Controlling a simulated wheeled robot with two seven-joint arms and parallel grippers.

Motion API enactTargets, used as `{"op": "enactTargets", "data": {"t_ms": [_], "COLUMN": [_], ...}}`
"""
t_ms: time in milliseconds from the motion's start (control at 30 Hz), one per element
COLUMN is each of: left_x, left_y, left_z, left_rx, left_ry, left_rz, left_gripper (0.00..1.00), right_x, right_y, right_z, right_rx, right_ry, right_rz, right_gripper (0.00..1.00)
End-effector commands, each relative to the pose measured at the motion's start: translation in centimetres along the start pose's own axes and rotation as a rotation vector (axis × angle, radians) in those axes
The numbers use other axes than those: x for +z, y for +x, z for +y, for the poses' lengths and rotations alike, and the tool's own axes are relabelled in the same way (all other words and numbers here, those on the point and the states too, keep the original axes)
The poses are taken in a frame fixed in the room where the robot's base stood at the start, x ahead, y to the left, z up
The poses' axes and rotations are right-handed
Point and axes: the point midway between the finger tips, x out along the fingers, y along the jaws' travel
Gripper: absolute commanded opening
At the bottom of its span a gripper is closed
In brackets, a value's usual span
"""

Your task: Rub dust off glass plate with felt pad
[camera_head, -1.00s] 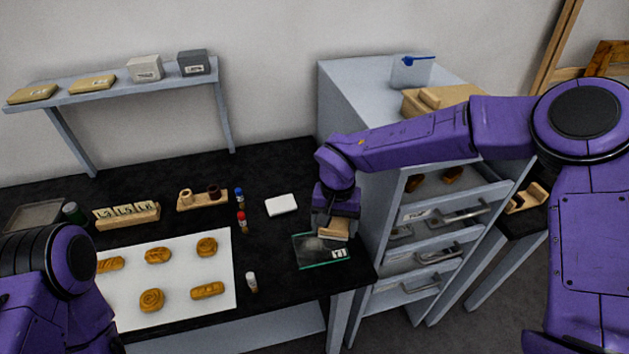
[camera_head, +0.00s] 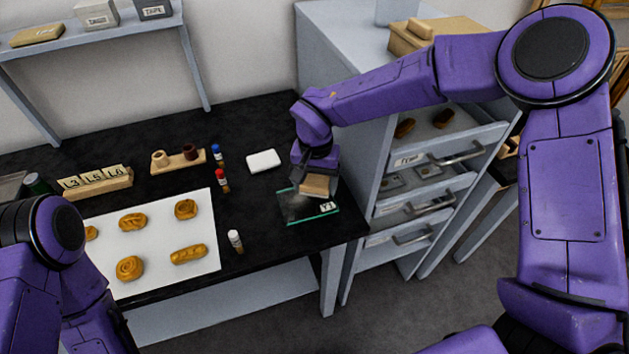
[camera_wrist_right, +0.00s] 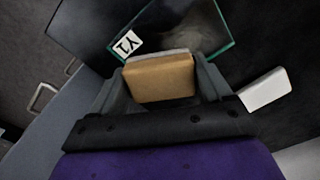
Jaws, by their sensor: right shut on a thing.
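The glass plate (camera_head: 298,216) lies on the black bench top near its right front corner, with a white label at one corner; it also shows in the right wrist view (camera_wrist_right: 224,50). A pale, dusty haze shows on its surface. My right gripper (camera_head: 318,178) is shut on the felt pad (camera_head: 316,187), a tan block with a grey underside. The pad (camera_wrist_right: 160,78) is over the edge of the plate near the label; I cannot tell whether it touches the glass. My left arm is at the lower left, but its gripper is not in view.
A white block (camera_head: 264,161) lies behind the plate. A white sheet (camera_head: 205,225) holds several gilt pieces. A grey cabinet (camera_head: 335,100) with open drawers (camera_head: 452,150) stands close on the right.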

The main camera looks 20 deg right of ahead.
Motion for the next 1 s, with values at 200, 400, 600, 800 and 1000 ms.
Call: {"op": "enactTargets", "data": {"t_ms": [200, 400, 600, 800, 1000], "left_x": [-0.1, -0.1, 0.0, 0.1, 0.1], "left_y": [-0.1, -0.1, 0.0, 0.1, 0.2], "left_z": [0.0, 0.0, 0.0, 0.0, 0.0], "left_rx": [0.000, 0.000, 0.000, 0.000, 0.000], "left_ry": [0.000, 0.000, 0.000, 0.000, 0.000], "left_rz": [0.000, 0.000, 0.000, 0.000, 0.000], "left_gripper": [0.00, 0.00, 0.00, 0.00, 0.00], "right_x": [0.0, 0.0, 0.0, 0.0, 0.0], "right_y": [-0.1, -0.1, 0.3, 0.7, 1.1], "right_z": [0.0, 0.0, 0.0, 0.0, 0.0], "right_rx": [0.000, 0.000, 0.000, 0.000, 0.000], "right_ry": [-0.001, 0.000, -0.001, -0.001, 0.000], "right_rz": [0.000, 0.000, 0.000, 0.000, 0.000], "right_gripper": [0.54, 0.54, 0.54, 0.54, 0.54]}}
